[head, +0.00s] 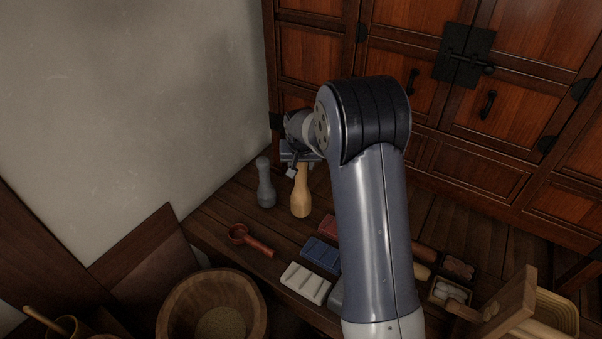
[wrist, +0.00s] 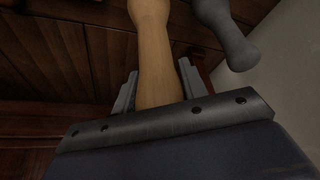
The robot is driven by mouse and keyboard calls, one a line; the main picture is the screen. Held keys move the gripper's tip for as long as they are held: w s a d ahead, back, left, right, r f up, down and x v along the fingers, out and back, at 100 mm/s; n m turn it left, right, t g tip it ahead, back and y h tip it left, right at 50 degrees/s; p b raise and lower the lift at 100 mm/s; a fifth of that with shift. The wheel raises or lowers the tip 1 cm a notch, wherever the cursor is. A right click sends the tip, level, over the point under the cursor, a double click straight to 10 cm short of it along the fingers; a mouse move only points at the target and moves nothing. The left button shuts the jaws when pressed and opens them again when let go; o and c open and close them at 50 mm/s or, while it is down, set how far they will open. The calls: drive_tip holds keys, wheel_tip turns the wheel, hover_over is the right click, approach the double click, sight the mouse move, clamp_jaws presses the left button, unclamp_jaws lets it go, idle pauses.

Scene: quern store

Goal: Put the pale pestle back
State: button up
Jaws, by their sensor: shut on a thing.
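The pale pestle (head: 301,198) is a tan wooden pestle, upright at the back left of the low wooden table in the head view. My gripper (head: 298,165) is shut on its upper part, coming in from above. In the wrist view the pale pestle (wrist: 154,50) runs between the two fingers of my gripper (wrist: 158,88). A grey pestle (head: 266,185) stands upright just left of it, apart from it; it also shows in the wrist view (wrist: 228,35). I cannot tell whether the pale pestle's foot touches the table.
A red scoop (head: 249,240), a blue tray (head: 321,254) and a white tray (head: 305,283) lie in front. A wooden bowl (head: 188,310) is at the front left. The wooden cabinet (head: 430,130) stands behind, and a plaster wall (head: 130,100) is on the left.

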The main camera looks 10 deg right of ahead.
drive_tip(key=shift+f, duration=1.2)
drive_tip(key=shift+f, duration=0.15)
drive_tip(key=o, duration=1.2)
drive_tip(key=shift+r, duration=0.25)
drive_tip(key=p+v, duration=0.2)
drive_tip(key=v, duration=0.9)
drive_tip(key=shift+s+a+r, duration=0.1)
drive_tip(key=shift+r, duration=0.2)
